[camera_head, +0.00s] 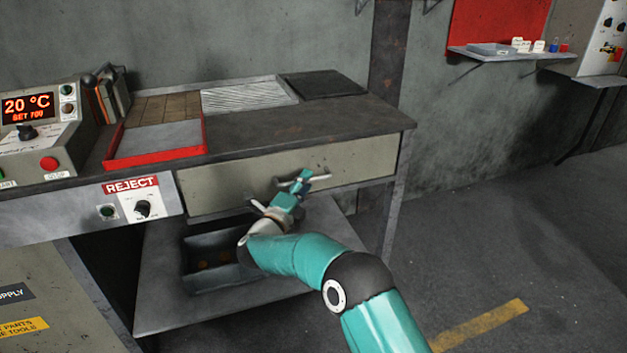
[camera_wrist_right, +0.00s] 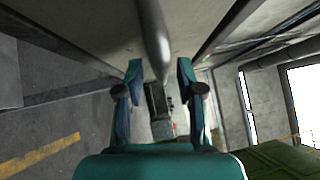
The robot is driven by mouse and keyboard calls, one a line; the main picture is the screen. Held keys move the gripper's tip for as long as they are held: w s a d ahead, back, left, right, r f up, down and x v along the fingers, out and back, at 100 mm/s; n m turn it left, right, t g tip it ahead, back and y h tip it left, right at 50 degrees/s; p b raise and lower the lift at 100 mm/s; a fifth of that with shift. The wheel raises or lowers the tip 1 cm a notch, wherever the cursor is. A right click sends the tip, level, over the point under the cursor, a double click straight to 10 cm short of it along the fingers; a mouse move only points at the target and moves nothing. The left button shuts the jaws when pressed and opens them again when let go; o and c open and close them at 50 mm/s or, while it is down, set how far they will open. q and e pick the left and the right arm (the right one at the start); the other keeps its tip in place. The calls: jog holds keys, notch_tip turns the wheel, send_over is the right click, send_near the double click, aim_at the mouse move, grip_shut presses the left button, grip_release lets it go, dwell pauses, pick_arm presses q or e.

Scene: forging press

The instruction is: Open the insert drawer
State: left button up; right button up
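The insert drawer is a wide beige front (camera_head: 225,184) under the dark bench top in the head view. It looks shut, flush with the bench frame. Its bar handle (camera_head: 318,178) is partly hidden by my right gripper (camera_head: 303,181), which is at the drawer front. In the right wrist view the grey handle bar (camera_wrist_right: 152,35) runs down from the top edge and ends between the fingertips. My right gripper (camera_wrist_right: 160,72) is open, with a visible gap on both sides of the bar. My left gripper is not in view.
A red-rimmed tray (camera_head: 156,160) and a dark plate (camera_head: 322,84) lie on the bench top (camera_head: 300,125). A REJECT control panel (camera_head: 130,202) is left of the drawer. A lower shelf (camera_head: 165,310) holds a dark bin (camera_head: 200,240). The floor to the right (camera_head: 480,240) is clear.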

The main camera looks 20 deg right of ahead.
jog(key=shift+w+d, duration=0.45)
jog(key=shift+w, duration=0.05)
grip_shut()
